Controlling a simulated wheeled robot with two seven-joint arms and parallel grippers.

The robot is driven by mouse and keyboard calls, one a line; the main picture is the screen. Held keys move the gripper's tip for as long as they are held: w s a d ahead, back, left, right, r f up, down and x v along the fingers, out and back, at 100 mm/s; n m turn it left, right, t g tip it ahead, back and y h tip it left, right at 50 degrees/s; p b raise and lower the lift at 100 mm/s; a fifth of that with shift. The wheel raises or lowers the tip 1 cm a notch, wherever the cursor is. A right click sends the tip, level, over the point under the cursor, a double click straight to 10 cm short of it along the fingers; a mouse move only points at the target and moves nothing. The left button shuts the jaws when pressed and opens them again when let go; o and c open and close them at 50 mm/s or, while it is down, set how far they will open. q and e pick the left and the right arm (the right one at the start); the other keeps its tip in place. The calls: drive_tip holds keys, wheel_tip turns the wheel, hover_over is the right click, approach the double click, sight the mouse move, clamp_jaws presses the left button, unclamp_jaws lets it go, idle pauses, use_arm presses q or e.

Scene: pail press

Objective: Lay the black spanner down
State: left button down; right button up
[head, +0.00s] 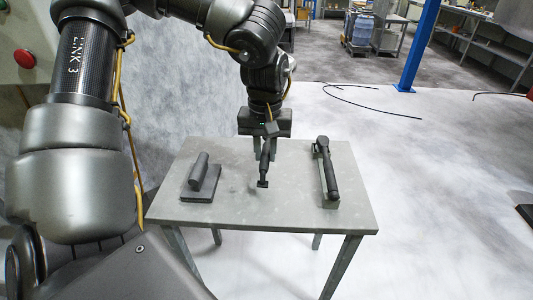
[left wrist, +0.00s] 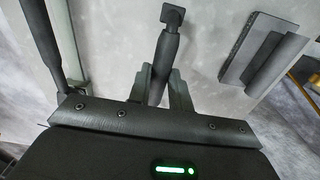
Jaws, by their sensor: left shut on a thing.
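My left gripper (head: 265,152) is shut on a black tool (head: 264,172), which I take for the black spanner. Its shaft runs between the two fingers and ends in a small squarish head pointing toward the table's near side. The left wrist view also shows the spanner (left wrist: 165,55), gripped around its shaft, with the square end beyond the fingertips (left wrist: 160,85). It is over the middle of the grey table (head: 290,205); I cannot tell whether it touches the top. Its other end is hidden by the gripper. My right gripper is not in view.
A dark flat block with a cylinder (head: 202,180) on it sits on the table's left part. A blue post (head: 418,45) stands far behind.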

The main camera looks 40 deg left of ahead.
use_arm(q)
drive_tip(key=shift+s+r, duration=0.1)
drive_tip(key=shift+s, duration=0.05)
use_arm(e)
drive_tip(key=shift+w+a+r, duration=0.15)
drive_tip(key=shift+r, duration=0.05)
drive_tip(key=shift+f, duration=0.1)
